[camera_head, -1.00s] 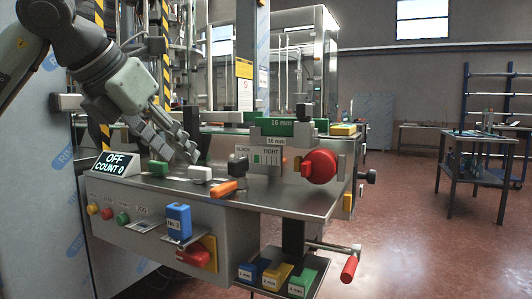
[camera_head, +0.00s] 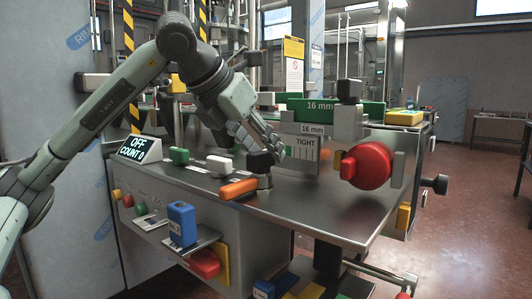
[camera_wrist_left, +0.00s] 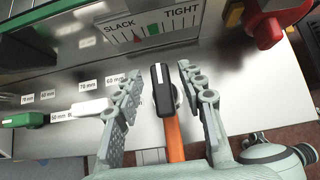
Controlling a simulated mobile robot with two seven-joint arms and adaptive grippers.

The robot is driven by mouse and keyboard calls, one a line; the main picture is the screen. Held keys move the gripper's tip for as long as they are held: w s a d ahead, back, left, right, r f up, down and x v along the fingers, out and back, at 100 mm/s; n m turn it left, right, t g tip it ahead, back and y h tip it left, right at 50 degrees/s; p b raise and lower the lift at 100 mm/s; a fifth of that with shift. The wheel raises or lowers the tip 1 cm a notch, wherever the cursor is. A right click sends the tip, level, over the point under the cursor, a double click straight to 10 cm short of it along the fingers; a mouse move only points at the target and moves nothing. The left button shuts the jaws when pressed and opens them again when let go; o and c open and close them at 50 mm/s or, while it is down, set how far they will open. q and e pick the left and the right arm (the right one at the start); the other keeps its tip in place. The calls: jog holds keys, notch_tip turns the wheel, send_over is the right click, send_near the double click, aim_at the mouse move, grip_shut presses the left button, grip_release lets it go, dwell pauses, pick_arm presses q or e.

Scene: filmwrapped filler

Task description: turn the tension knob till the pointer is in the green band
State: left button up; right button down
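The tension gauge shows in the left wrist view (camera_wrist_left: 152,32), marked SLACK and TIGHT, with a green band. A small red mark, apparently the pointer, sits just left of the band, on the SLACK side. In the head view the gauge (camera_head: 304,153) is partly covered by my gripper. A black knob (camera_wrist_left: 162,90) with a white line stands on the steel top below the gauge. My left gripper (camera_wrist_left: 160,72) is open, its fingers on either side of the knob with gaps visible. In the head view my gripper (camera_head: 258,143) partly hides the knob (camera_head: 261,163).
An orange handle (camera_head: 238,189) lies close in front of the knob. A white block (camera_head: 219,165) and a green block (camera_head: 179,156) stand to the left. A large red knob (camera_head: 372,165) is to the right. The display (camera_head: 141,149) reads OFF, COUNT 0.

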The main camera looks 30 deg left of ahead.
pick_arm(q)
jog(key=shift+w+f, duration=0.45)
jog(key=shift+w, duration=0.05)
pick_arm(e)
jog(key=shift+w+a+r, duration=0.2)
jog(key=shift+w, duration=0.05)
pick_arm(q)
grip_shut()
